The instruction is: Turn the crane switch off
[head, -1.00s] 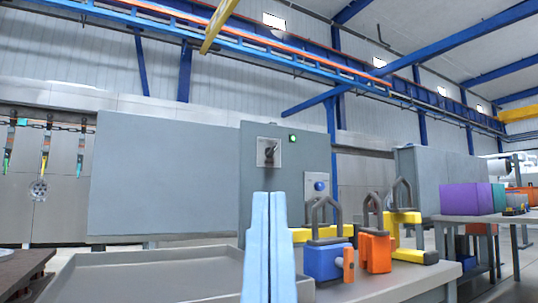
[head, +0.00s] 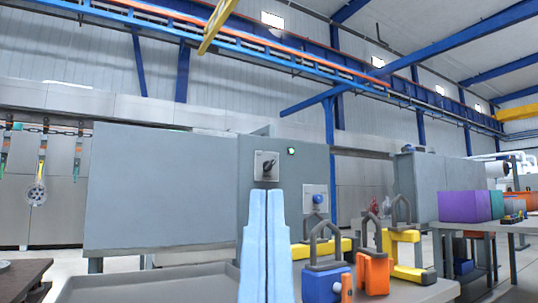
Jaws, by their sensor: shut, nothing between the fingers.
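The crane switch (head: 267,165) is a dark rotary handle on a light square plate, on the front of the grey control cabinet (head: 307,168). A green lamp (head: 291,151) glows just to the right above it. A blue knob (head: 317,199) sits on a second plate lower right. My gripper (head: 267,192) points upward in the head view, its two pale blue fingers shut together and empty. The fingertips show just below the switch plate; I cannot tell how far they are from it in depth.
On the bench (head: 415,292) at right stand blue (head: 318,283), orange (head: 373,272) and yellow (head: 404,258) hooked parts, near my gripper. A large grey panel (head: 165,185) stands left of the cabinet. Hooks hang from a chain at far left. Purple box (head: 463,206) sits on a table at right.

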